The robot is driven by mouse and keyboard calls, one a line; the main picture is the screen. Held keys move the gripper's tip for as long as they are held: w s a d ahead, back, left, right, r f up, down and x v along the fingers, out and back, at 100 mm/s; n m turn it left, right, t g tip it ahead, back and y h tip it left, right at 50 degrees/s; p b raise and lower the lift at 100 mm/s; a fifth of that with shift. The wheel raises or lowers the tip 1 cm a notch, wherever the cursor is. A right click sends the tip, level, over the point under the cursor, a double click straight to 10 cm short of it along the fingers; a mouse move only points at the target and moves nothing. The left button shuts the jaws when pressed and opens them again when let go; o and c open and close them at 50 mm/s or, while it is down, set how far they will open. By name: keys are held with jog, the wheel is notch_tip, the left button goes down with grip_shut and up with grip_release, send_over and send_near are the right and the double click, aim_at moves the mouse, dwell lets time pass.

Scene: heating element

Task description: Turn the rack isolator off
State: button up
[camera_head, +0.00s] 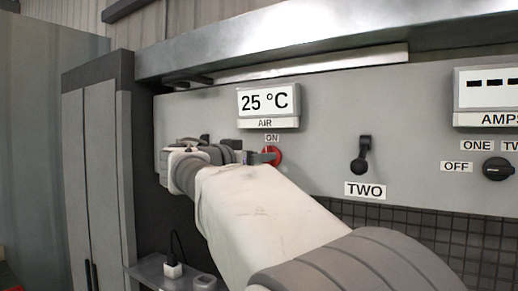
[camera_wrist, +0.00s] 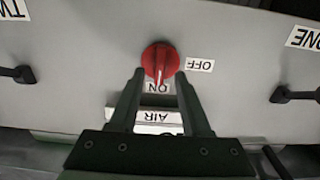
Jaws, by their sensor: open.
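The isolator's red rotary knob (camera_wrist: 160,60) is on the grey panel in the wrist view, which shows the panel upside down. Its pointer ridge is towards the ON label (camera_wrist: 157,87). The OFF label (camera_wrist: 199,65) is to its right there. My gripper (camera_wrist: 160,76) is open, with one fingertip on each side of the knob's lower part; I cannot tell whether they touch it. The OFF label is hidden there.
The AIR display (camera_head: 268,102) reads 25 °C above the knob. A black lever (camera_head: 362,155) marked TWO and a black selector (camera_head: 497,168) are to the right. A ledge (camera_head: 285,66) juts out above the panel. A small shelf (camera_head: 165,273) is below left.

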jog(key=shift+x, duration=0.9)
jog(key=shift+c, duration=0.3)
grip_shut()
